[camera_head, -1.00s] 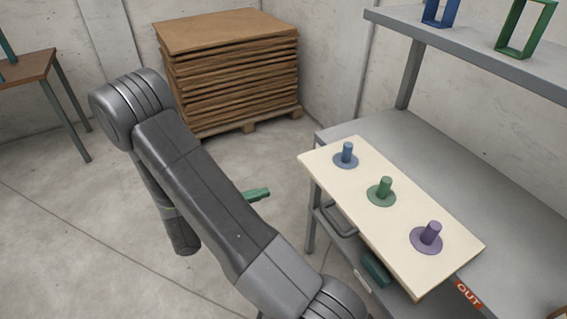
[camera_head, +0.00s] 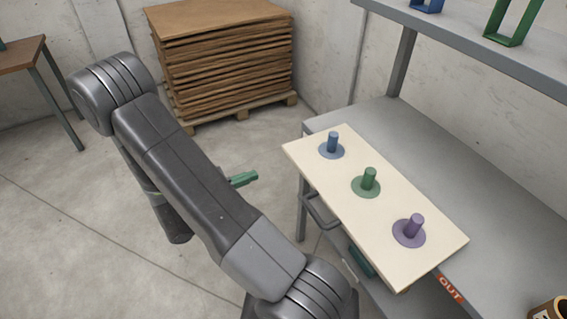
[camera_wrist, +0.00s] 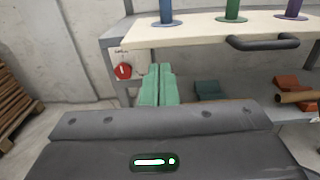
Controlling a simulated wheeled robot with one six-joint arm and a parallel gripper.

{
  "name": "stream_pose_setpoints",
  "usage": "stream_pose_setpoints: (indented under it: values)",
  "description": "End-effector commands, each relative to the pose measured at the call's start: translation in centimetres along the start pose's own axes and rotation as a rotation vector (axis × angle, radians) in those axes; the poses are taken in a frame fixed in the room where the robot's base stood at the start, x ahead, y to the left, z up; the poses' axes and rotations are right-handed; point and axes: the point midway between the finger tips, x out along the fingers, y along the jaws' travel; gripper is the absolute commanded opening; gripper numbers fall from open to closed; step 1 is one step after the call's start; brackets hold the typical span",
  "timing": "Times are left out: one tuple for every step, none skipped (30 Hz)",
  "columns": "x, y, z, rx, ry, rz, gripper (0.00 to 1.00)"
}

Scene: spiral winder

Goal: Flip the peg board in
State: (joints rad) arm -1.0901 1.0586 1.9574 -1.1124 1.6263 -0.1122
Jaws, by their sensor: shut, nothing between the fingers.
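The peg board is a cream panel (camera_head: 340,190) lying flat on the grey bench, its near side sticking out past the bench's front edge. It bears a blue peg (camera_head: 332,143), a green peg (camera_head: 369,179) and a purple peg (camera_head: 413,226), upright on round bases. A dark handle (camera_wrist: 262,43) sits at its front, also seen in the head view (camera_head: 318,212). An orange OUT label (camera_head: 450,288) is on the bench by the board's near end. My gripper (camera_head: 243,179), with green fingers, is shut and empty, left of the board and apart from it. In the wrist view its fingers (camera_wrist: 158,85) point toward the bench, below the board.
A red round knob (camera_wrist: 122,71) is on the bench's left end. A lower shelf holds a green block (camera_wrist: 208,90) and a brown roll (camera_wrist: 296,97). An upper shelf (camera_head: 470,50) overhangs the bench. Stacked brown sheets (camera_head: 220,70) stand behind. Floor between is clear.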

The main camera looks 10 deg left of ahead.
Motion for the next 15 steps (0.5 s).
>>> stream_pose_setpoints:
  values:
    - [1.0, -0.1, 0.1, -0.003, -0.002, -0.005, 0.0]
    - [1.6, -0.1, 0.1, -0.003, -0.002, -0.006, 0.0]
    - [2.3, -0.1, 0.1, -0.002, -0.002, -0.005, 0.0]
    - [2.8, -0.1, 0.1, -0.002, -0.001, -0.006, 0.0]
    - [3.3, -0.1, 0.1, -0.002, -0.001, -0.005, 0.0]
    - [3.9, -0.1, 0.1, -0.003, -0.001, -0.006, 0.0]
    - [4.4, -0.1, 0.1, -0.003, -0.001, -0.005, 0.0]
    - [4.9, -0.1, 0.1, -0.003, 0.0, -0.005, 0.0]
    - [5.5, -0.1, 0.1, -0.002, -0.001, -0.005, 0.0]
    - [6.0, -0.1, 0.1, -0.001, -0.001, -0.005, 0.0]
    - [6.4, -0.1, 0.1, -0.001, -0.001, -0.006, 0.0]
    - [7.1, -0.1, 0.1, -0.002, -0.001, -0.005, 0.0]
    - [7.5, -0.1, 0.1, -0.003, -0.001, -0.005, 0.0]
    - [7.9, -0.1, 0.1, -0.003, -0.001, -0.005, 0.0]
    - [8.4, -0.1, 0.1, -0.002, -0.001, -0.005, 0.0]
